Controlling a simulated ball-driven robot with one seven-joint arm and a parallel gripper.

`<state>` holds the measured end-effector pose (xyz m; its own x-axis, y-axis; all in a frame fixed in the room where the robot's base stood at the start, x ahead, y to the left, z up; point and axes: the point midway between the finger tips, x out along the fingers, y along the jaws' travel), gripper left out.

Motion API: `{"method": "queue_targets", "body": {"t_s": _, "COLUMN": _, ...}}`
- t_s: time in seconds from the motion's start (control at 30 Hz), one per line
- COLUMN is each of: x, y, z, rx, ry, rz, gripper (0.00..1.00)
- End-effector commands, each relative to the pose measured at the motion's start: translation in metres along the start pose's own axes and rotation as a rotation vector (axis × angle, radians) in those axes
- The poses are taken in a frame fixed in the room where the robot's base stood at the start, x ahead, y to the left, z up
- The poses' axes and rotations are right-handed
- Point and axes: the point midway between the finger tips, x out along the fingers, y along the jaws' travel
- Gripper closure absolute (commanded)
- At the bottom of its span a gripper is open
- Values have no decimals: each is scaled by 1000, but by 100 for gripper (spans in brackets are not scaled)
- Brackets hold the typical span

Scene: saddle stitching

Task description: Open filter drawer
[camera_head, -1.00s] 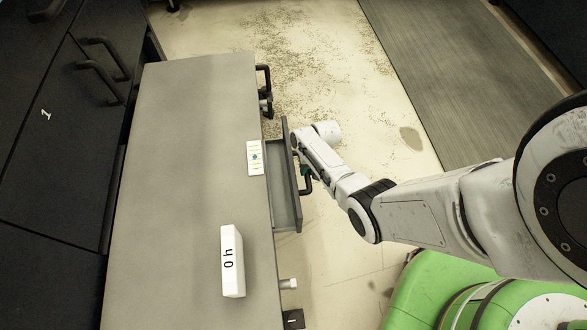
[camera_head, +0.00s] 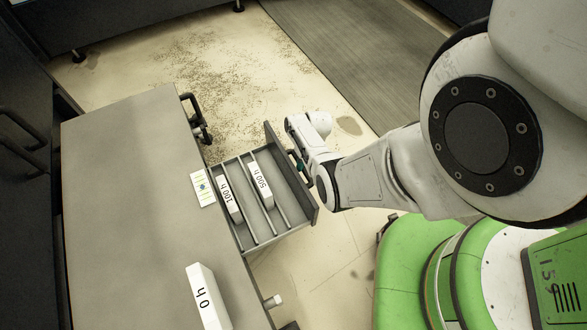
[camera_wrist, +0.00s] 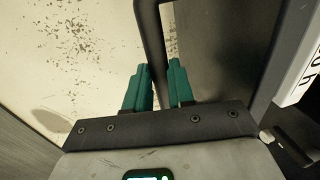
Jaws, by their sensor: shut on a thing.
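The filter drawer (camera_head: 252,237) stands well out from the side of the grey cabinet in the head view. Inside it, between thin dividers, lie a white box marked "100 h" (camera_head: 228,201) and a white box marked "500 h" (camera_head: 260,184). In the wrist view the dark drawer handle (camera_wrist: 150,40) runs between the teal fingers of my gripper (camera_wrist: 160,80), which is shut on it. In the head view the gripper (camera_head: 297,163) is at the drawer's front, partly hidden by my wrist.
A white box marked "0 h" (camera_head: 207,298) and a small card (camera_head: 203,188) lie on the cabinet top (camera_head: 130,200). Other handles (camera_head: 196,118) stick out beyond the drawer. Dark cabinets (camera_head: 22,140) stand at left. Floor beyond the drawer is clear.

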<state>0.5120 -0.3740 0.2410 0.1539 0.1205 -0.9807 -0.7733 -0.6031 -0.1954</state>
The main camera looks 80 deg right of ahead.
Motion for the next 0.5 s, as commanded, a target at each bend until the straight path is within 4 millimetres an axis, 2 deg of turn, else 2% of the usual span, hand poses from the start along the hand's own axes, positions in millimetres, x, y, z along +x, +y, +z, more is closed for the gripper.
{"method": "queue_targets", "body": {"t_s": 0.2, "x": -2, "y": 16, "z": 1, "rx": 2, "ry": -2, "rz": 1, "gripper": 100}}
{"method": "queue_targets", "body": {"t_s": 0.5, "x": -4, "y": 20, "z": 1, "rx": 1, "ry": -2, "rz": 1, "gripper": 100}}
